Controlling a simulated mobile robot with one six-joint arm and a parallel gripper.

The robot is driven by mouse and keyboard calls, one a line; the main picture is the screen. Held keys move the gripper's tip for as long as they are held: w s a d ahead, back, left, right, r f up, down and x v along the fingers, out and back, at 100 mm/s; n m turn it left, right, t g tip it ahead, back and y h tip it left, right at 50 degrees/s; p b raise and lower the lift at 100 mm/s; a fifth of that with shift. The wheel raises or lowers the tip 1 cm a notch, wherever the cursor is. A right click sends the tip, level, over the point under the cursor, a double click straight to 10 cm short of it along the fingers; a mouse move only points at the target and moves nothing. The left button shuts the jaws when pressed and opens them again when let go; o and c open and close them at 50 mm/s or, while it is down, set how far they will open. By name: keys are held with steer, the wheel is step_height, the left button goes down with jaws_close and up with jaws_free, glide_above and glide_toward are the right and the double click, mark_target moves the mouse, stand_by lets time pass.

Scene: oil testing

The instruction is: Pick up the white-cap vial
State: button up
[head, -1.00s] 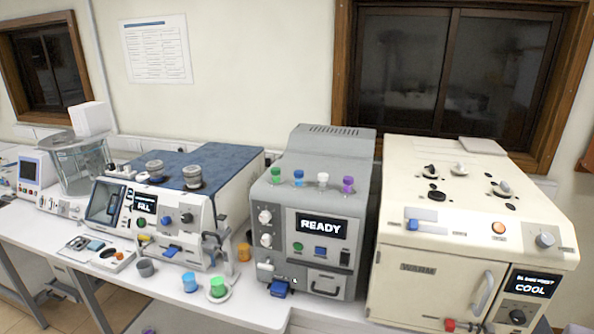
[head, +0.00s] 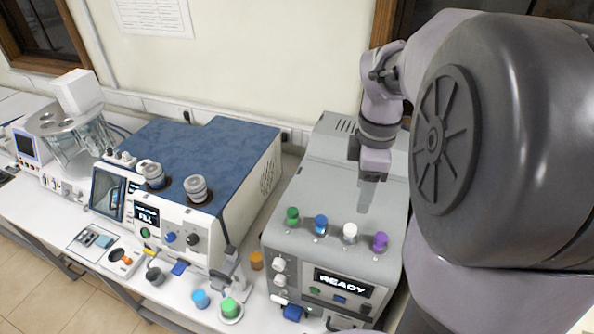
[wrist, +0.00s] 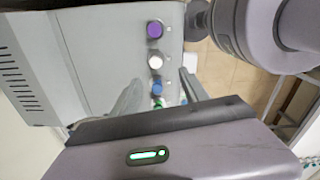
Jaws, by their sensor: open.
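The white-cap vial (head: 349,232) stands upright in the top of the grey machine marked READY, in a row between the blue-cap vial (head: 321,224) and the purple-cap vial (head: 380,242). In the wrist view the white cap (wrist: 155,62) shows from above, beyond the fingertips. My gripper (head: 370,195) hangs over the rear of that machine's top, behind the row, apart from the vials. In the wrist view its two fingers (wrist: 160,84) are spread and empty. The green-cap vial (head: 292,215) ends the row at the left.
The grey machine (head: 330,158) bears the row. A blue-topped machine (head: 208,138) stands to its left. My arm covers the right side of the head view.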

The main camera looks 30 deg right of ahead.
glide_above(352, 228)
step_height(352, 228, down, 10)
steer(key=shift+r+b, duration=0.1)
steer(key=shift+b, duration=0.25)
steer(key=shift+s+f, duration=0.2)
steer(key=shift+f, duration=0.1)
steer(key=f, duration=0.5)
steer(key=shift+w+f, duration=0.2)
steer(key=shift+w, duration=0.2)
steer(key=shift+s, duration=0.15)
steer(key=shift+a+r, duration=0.1)
steer(key=shift+c, duration=1.3)
jaws_close()
